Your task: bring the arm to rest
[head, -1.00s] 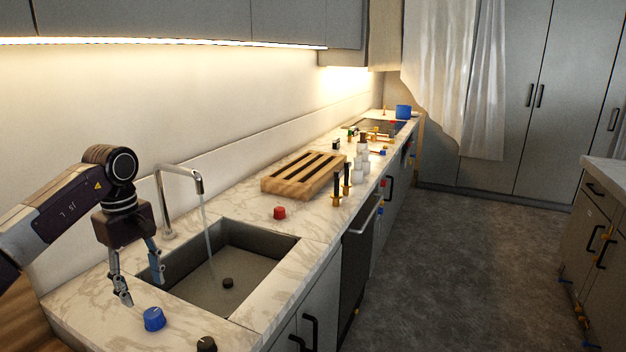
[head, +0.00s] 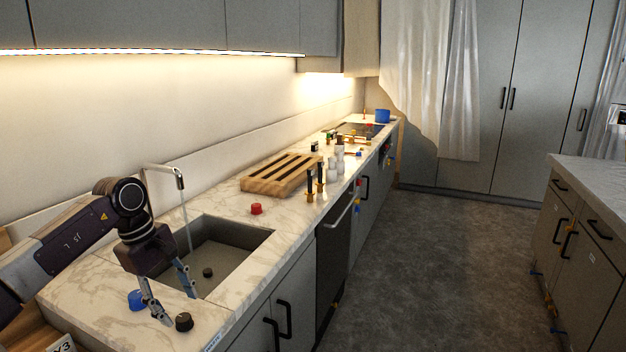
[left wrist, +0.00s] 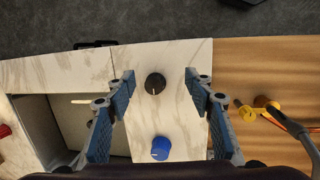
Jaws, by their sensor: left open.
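My left gripper (head: 174,304) is open and empty at the near end of the marble counter, with its fingers pointing down. In the head view its fingertips appear between the blue knob (head: 136,300) and the black knob (head: 184,322). In the left wrist view the black knob (left wrist: 155,83) shows between the two open fingers, and the blue knob (left wrist: 161,148) lies closer to the wrist. I cannot tell the exact height of the fingertips above the counter. My right gripper is not in view.
The sink (head: 232,268) lies behind the gripper, with water running from the faucet (head: 165,172). A red knob (head: 256,209) and a slatted wooden board (head: 262,186) are farther along the counter. Open floor (head: 430,270) lies to the right, before another counter (head: 600,185).

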